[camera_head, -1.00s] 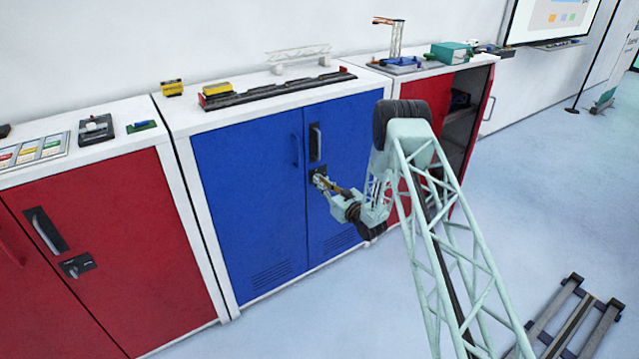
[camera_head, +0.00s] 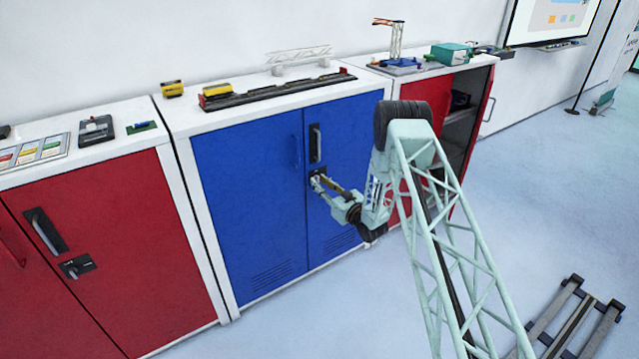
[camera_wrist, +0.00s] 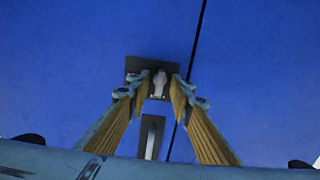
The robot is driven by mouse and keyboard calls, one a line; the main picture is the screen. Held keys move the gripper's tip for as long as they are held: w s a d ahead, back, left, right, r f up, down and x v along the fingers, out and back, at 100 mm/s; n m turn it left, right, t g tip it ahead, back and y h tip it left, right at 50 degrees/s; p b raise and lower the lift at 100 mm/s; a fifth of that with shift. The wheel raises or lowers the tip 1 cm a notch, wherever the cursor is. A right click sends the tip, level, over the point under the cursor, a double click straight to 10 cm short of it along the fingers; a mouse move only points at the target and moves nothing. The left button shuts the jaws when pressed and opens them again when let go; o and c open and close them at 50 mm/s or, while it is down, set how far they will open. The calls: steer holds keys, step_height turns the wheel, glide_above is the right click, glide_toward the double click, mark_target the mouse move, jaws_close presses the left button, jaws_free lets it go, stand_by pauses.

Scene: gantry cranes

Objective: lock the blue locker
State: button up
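The blue locker (camera_head: 255,205) stands in the middle of the head view with both doors shut. Its right door has a dark upright handle (camera_head: 315,142) and, below it, a dark lock plate (camera_head: 313,172), mostly behind my gripper (camera_head: 318,184). In the wrist view the lock plate (camera_wrist: 138,66) carries a small grey knob (camera_wrist: 160,82), pointing nearly straight up and down in the picture. My gripper (camera_wrist: 160,92) is open, one finger on each side of the knob. I cannot tell whether the fingers touch it. The handle (camera_wrist: 151,137) shows below the plate there.
A red locker (camera_head: 130,250) stands at left with its own handle and lock. Another red cabinet (camera_head: 432,92) at right has a door standing open. Model cranes and a track (camera_head: 280,90) sit on top.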

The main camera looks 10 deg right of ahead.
steer(key=v, duration=1.1)
steer(key=shift+s+d, duration=0.15)
steer(key=shift+s, duration=0.1)
steer(key=shift+r, duration=0.1)
